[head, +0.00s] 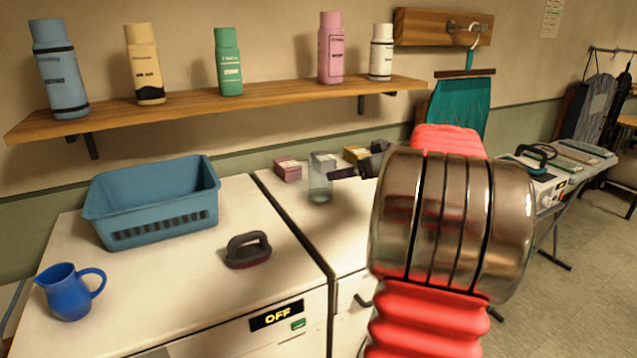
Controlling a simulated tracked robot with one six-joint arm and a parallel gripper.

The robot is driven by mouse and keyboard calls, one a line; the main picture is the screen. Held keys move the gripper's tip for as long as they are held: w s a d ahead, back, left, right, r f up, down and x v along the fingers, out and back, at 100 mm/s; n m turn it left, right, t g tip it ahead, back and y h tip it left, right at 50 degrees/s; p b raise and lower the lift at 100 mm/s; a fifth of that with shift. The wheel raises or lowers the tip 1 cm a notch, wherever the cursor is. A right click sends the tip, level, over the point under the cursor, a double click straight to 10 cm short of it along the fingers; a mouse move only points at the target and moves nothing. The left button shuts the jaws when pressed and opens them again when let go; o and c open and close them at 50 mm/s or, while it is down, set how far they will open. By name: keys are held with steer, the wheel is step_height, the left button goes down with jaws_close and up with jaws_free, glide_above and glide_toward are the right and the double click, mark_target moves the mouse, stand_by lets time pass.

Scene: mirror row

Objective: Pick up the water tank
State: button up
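A clear, see-through container with a greyish top, which looks like the water tank (320,186), stands upright on the right white machine top, near the wall. My gripper (338,173) is dark and reaches in from the right, its tip at or very near the tank's right side. I cannot tell whether it touches the tank. My large red and metal arm hides much of the gripper, so its opening does not show.
Small pink (287,169) and yellow (356,154) boxes stand close behind the tank. A blue basket (152,205), blue jug (68,292) and dark-handled brush (248,251) are on the left machine. A bottle shelf (215,107) hangs above. An ironing board (575,160) stands right.

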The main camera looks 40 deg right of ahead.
mark_target(321, 175)
steer(key=shift+s, duration=0.1)
steer(key=x, duration=0.8)
steer(key=shift+w+f, duration=0.2)
steer(key=shift+w, duration=0.1)
steer(key=x, duration=0.4)
steer(key=shift+a+r, duration=0.15)
steer(key=shift+r, duration=0.05)
steer(key=shift+w+f, duration=0.25)
steer(key=shift+w, duration=0.3)
steer(key=shift+c, duration=0.4)
steer(key=c, duration=1.1)
